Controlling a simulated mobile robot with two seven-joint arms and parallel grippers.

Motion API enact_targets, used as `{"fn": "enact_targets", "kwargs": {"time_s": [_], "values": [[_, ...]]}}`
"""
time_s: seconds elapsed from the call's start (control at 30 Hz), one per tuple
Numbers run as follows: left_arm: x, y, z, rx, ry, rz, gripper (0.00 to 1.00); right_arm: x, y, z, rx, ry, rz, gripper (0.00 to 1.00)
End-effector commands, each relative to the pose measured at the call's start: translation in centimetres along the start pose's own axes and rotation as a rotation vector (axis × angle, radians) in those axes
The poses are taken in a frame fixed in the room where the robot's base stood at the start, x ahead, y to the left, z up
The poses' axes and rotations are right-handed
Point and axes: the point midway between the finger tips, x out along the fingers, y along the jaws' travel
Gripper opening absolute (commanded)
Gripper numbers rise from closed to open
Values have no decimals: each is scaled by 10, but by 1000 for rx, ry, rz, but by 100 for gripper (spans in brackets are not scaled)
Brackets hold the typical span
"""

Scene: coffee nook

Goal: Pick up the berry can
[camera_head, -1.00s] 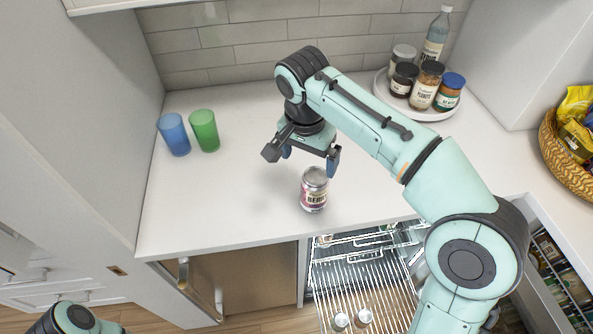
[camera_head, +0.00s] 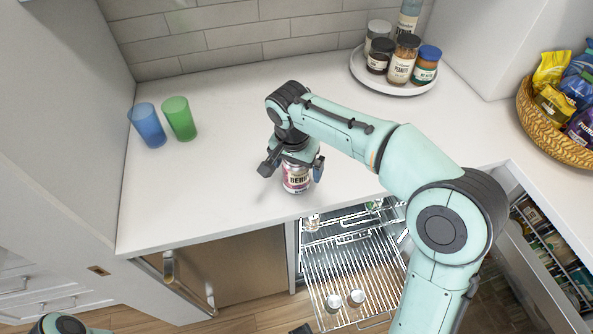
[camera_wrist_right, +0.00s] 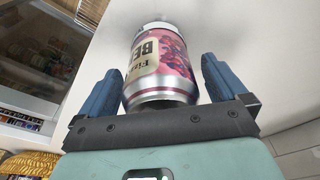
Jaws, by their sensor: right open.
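The berry can (camera_head: 297,178) stands upright on the white counter near its front edge, its top hidden under my right gripper in the head view. My right gripper (camera_head: 291,172) is open, with its fingers on either side of the can. In the right wrist view the can (camera_wrist_right: 160,66), with pink berry print and a cream label, lies between the two blue fingers of the gripper (camera_wrist_right: 161,85). A gap shows between the can and the right finger; the left finger is very close to it.
A blue cup (camera_head: 148,126) and a green cup (camera_head: 180,118) stand at the counter's left. A round white tray (camera_head: 398,88) with jars and a bottle is at the back right, and a wicker basket (camera_head: 548,128) of packets is at the far right. An open rack (camera_head: 345,262) lies below the front edge.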

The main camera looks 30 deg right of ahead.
Motion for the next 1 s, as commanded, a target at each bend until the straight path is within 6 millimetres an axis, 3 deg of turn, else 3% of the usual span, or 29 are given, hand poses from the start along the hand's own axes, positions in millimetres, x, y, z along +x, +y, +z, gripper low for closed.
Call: {"fn": "enact_targets", "kwargs": {"time_s": [0.3,0.53,0.83,1.0], "values": [[1,0,0,0,0,0,64,7,0,0,0,0,-1,99],[1,0,0,0,0,0,64,6,0,0,0,1,-1,25],[0,0,0,0,0,0,64,3,0,-1,1,2,-4,25],[-3,1,0,0,1,0,64,-11,-1,-3,1,3,-6,25]]}}
